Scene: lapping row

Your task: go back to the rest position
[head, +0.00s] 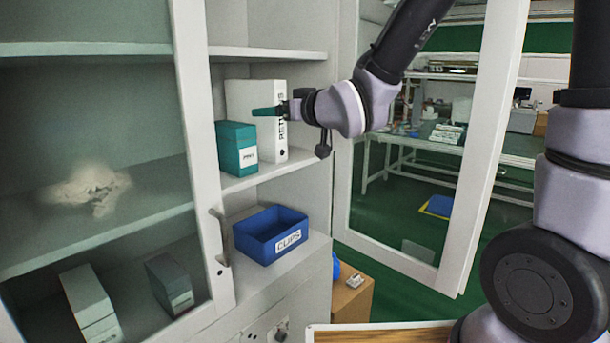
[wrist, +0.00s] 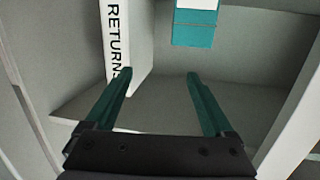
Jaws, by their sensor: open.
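My gripper (head: 268,111) is at the cabinet's middle shelf, in front of the white binder. In the wrist view my gripper (wrist: 160,92) has its two green fingers wide apart with nothing between them. The white binder (head: 250,98) marked RETURNS stands upright on the shelf, partly hidden by my gripper; it also shows in the wrist view (wrist: 117,40). A teal box (head: 237,146) with a white label stands to its left; it shows in the wrist view (wrist: 194,30) too. I cannot tell whether a finger touches the binder.
A blue open bin (head: 271,235) labelled CLIPS sits on the lower shelf. The left glass door (head: 200,150) is in front of grey boxes (head: 88,300). The right glass door (head: 480,150) stands open beside my arm. A brown box (head: 352,296) stands below.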

